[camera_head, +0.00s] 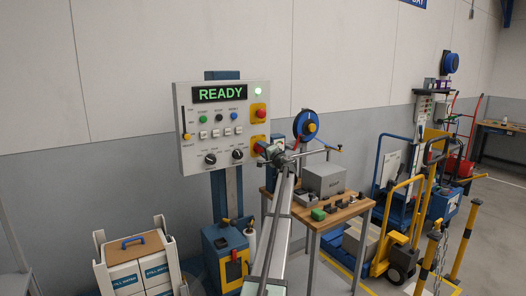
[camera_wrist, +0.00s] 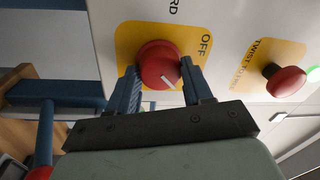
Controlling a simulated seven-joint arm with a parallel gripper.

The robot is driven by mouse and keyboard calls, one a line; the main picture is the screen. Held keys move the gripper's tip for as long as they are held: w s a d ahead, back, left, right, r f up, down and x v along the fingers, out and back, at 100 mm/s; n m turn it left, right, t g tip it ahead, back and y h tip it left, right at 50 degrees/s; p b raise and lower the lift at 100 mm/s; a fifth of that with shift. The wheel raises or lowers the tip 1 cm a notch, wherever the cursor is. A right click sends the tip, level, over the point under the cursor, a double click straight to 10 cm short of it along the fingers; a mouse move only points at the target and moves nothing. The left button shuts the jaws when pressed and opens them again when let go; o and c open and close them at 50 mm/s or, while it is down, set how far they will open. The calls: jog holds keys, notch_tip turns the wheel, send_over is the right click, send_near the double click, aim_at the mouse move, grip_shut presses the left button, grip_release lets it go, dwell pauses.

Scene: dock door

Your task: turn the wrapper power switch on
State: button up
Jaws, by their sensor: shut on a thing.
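The wrapper power switch is a red round knob (camera_wrist: 160,62) on a yellow plate (camera_wrist: 128,40) in the wrist view, with a white pointer mark on its lower part. The word OFF is printed on the plate to the right of the knob. My gripper (camera_wrist: 158,72) has one blue finger on each side of the knob and is shut on it. In the head view my gripper (camera_head: 266,150) is at the lower right of the grey control panel (camera_head: 188,150) and partly hides the switch there. The panel's display (camera_head: 220,94) reads READY in green, and a pale green lamp (camera_head: 258,91) is lit.
A red twist button (camera_wrist: 288,81) on another yellow plate sits right of the switch in the wrist view. Several buttons and two black dials (camera_head: 238,154) are on the panel. A workbench (camera_head: 340,214) with a grey box and a blue reel (camera_head: 304,122) stands to the right.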

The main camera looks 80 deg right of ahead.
jog(key=o, duration=1)
jog(key=v, duration=1.3)
jog(key=shift+s+a+f, duration=0.1)
jog(key=shift+s+a, duration=0.15)
jog(key=shift+a, duration=0.05)
